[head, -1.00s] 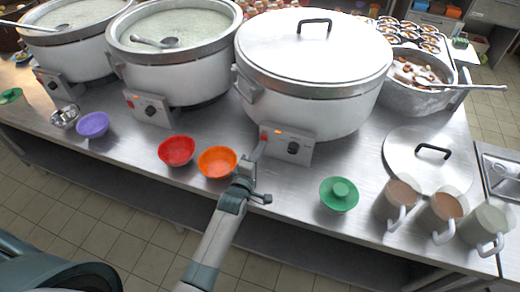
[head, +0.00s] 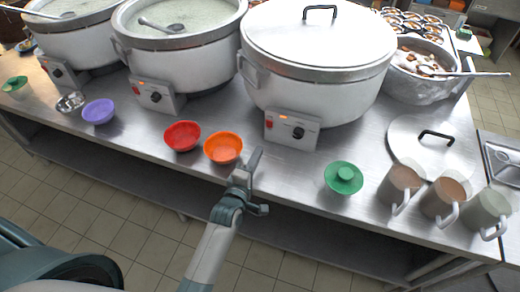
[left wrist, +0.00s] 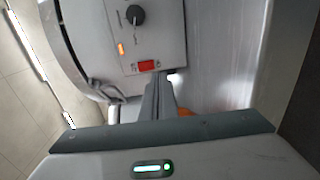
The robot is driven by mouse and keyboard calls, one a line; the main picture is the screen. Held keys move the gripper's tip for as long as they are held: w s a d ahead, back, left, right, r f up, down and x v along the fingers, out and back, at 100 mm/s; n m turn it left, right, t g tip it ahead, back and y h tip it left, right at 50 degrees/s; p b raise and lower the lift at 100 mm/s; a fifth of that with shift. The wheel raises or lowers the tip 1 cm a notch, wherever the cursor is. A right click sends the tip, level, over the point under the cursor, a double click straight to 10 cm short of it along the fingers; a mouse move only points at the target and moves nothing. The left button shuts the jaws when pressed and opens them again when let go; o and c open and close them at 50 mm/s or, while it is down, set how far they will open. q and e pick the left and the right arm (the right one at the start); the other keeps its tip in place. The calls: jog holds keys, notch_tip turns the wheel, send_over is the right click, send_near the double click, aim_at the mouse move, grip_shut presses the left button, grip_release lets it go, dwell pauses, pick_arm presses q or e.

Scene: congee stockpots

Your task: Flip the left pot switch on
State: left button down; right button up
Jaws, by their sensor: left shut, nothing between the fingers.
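Three white pots stand in a row on the steel counter: a left one (head: 80,38), a middle one (head: 185,62) and a lidded right one (head: 318,70). Each has a front control box; the left pot's box (head: 62,74) is at the far left. My left gripper (head: 254,160) is shut and empty, just below and in front of the lidded pot's box (head: 292,131), apart from its red switch (head: 269,124). In the left wrist view, the shut fingers (left wrist: 160,95) point toward a red switch (left wrist: 148,65), near an orange light (left wrist: 121,48) and black knob (left wrist: 135,16).
A red bowl (head: 182,136) and an orange bowl (head: 223,148) stand just left of the gripper. A purple bowl (head: 98,111) is at left.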

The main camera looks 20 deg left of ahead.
pick_arm(q)
jog(key=shift+s+a+f+b, duration=0.15)
jog(key=shift+s+b, duration=0.2)
jog(key=shift+s, duration=0.9)
jog(key=shift+s+d+f+b, duration=0.1)
jog(key=shift+s+b, duration=0.2)
jog(key=shift+s, duration=0.95)
